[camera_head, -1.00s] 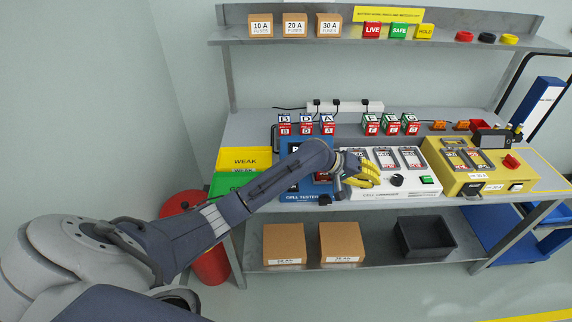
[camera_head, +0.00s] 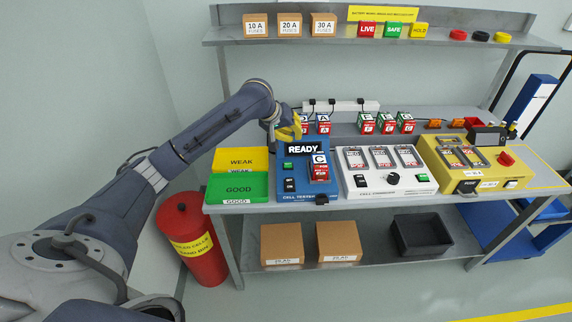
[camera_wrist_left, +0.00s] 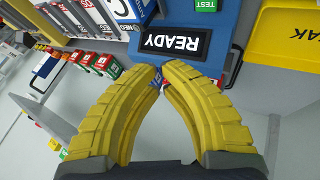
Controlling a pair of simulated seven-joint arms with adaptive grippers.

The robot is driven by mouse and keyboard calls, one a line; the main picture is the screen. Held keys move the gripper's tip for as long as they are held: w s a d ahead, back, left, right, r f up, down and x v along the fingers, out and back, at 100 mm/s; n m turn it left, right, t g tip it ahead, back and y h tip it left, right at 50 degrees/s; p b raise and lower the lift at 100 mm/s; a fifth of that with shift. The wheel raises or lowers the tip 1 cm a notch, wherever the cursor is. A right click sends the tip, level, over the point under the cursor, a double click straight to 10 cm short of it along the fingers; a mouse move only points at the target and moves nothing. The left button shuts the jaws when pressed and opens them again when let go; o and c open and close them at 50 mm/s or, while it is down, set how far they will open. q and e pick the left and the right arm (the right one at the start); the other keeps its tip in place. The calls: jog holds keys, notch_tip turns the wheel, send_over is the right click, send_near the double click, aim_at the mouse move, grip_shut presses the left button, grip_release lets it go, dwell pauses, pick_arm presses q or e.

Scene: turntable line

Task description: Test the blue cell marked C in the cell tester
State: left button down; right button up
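The blue cell marked C (camera_head: 319,168) stands in the slot at the right of the blue cell tester (camera_head: 305,193). The tester's display reads READY (camera_head: 303,149). In the left wrist view the cell (camera_wrist_left: 122,10) shows at the top edge, next to the display (camera_wrist_left: 172,42) and the green TEST button (camera_wrist_left: 206,5). My left gripper (camera_head: 292,128) is behind the tester, above the back row of cells. Its yellow fingers (camera_wrist_left: 160,76) lean together with a narrow gap at the tips and hold nothing that I can see. My right gripper is out of view.
Yellow WEAK (camera_head: 240,160) and green GOOD (camera_head: 239,188) trays lie left of the tester. The white charger (camera_head: 385,184) stands close on its right. Blue cell A (camera_head: 323,124) stands behind, near the gripper; its neighbours are partly hidden. Green-topped cells (camera_head: 386,123) stand further right.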

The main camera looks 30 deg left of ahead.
pick_arm(q)
jog(key=shift+a+r, duration=0.1)
jog(key=shift+a, duration=0.2)
jog(key=shift+f, duration=4.4)
jog(key=shift+s+f, duration=0.1)
jog(key=shift+f, duration=0.85)
jog(key=shift+r, duration=0.95)
jog(key=shift+r, duration=0.1)
jog(key=shift+r, duration=2.4)
